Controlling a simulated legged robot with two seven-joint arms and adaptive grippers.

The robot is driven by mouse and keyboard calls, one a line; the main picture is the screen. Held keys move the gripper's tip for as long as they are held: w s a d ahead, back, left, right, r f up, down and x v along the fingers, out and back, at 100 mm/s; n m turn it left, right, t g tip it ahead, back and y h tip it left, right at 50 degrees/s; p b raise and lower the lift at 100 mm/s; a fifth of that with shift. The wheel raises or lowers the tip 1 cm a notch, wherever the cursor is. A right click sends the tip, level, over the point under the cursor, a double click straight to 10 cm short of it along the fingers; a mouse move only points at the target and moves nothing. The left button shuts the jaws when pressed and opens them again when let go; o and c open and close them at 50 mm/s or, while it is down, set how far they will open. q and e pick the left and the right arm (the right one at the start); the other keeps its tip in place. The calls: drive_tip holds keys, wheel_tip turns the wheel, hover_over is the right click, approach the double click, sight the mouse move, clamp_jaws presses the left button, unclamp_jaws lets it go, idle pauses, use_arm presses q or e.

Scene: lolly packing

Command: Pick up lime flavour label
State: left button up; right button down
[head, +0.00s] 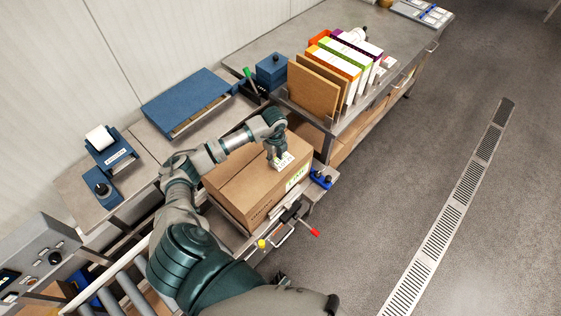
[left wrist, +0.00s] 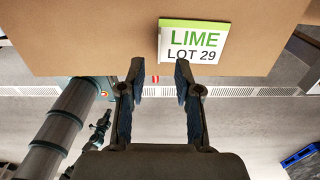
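The lime label (left wrist: 193,41) is a white card with a green LIME band and the words LOT 29. It shows against brown cardboard in the left wrist view, near the carton's edge. In the head view a small white printed card (head: 284,161) lies on the closed carton (head: 238,178), close to my left gripper (head: 276,150). In the left wrist view my left gripper (left wrist: 157,90) has its fingers apart with nothing between them. The label is above and right of its fingertips. A dark part, possibly my right gripper (left wrist: 98,130), is at left, too small to read.
Upright coloured boxes (head: 350,65) fill a rack behind. A blue case (head: 187,102) and a label printer (head: 106,147) stand at left. Open floor lies to the right.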

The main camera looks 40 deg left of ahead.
use_arm(q)
drive_tip(key=f, duration=0.5)
drive_tip(key=shift+a, duration=0.2)
clamp_jaws()
